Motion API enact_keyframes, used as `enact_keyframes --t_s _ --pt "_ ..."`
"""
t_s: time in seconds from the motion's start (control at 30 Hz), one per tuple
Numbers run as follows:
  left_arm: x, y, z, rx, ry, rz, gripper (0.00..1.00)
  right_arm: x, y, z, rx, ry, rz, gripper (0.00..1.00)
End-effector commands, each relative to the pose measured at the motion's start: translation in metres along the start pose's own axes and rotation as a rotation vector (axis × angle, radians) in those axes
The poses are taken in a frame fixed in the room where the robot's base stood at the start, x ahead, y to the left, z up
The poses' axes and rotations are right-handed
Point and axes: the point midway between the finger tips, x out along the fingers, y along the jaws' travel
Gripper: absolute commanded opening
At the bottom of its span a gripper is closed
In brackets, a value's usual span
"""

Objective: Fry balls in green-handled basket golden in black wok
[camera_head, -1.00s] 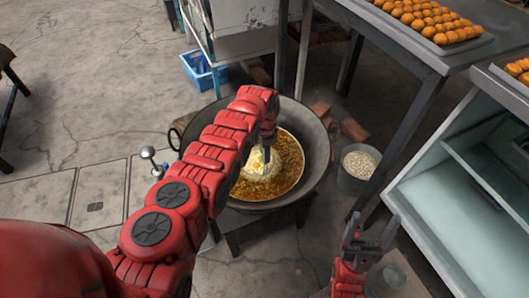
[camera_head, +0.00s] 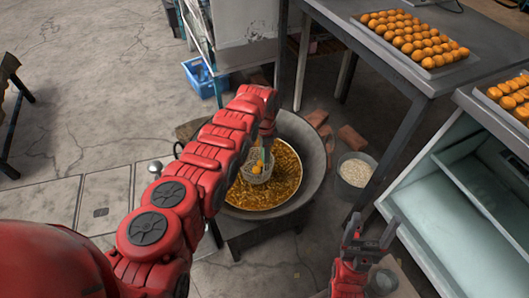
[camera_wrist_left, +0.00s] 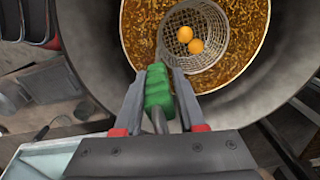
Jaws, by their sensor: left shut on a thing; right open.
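The black wok (camera_head: 314,165) holds bubbling brown-gold oil (camera_head: 280,190). My left gripper (camera_wrist_left: 158,88) is shut on the green handle (camera_wrist_left: 158,90) of a wire basket (camera_wrist_left: 205,62). The basket is over or in the oil; how deep I cannot tell. Two orange-gold balls (camera_wrist_left: 190,40) lie in the basket in the left wrist view, and orange also shows in the basket (camera_head: 256,172) in the head view. The left arm hides part of the wok's left side. My right gripper (camera_head: 369,232) is open and empty, right of and nearer than the wok.
A metal table at the top right bears a tray (camera_head: 445,65) of golden balls, and a second tray (camera_head: 485,92) is at the right edge. A bucket of pale bits (camera_head: 356,172) stands right of the wok. Bricks (camera_head: 350,137) and a blue crate (camera_head: 200,75) lie behind. Floor at left is mostly clear.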

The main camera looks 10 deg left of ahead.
Motion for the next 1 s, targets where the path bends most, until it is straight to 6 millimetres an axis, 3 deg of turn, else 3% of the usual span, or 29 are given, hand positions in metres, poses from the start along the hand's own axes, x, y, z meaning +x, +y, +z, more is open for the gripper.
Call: enact_keyframes --t_s 0.1,1.0 --pt "-0.019 -0.001 0.000 0.000 0.001 -0.002 0.00 0.018 0.001 -0.003 0.000 0.000 0.000 0.76" --pt "-0.111 -0.002 0.000 -0.001 0.001 -0.002 0.00 0.100 0.005 -0.017 0.000 0.000 0.000 0.76"
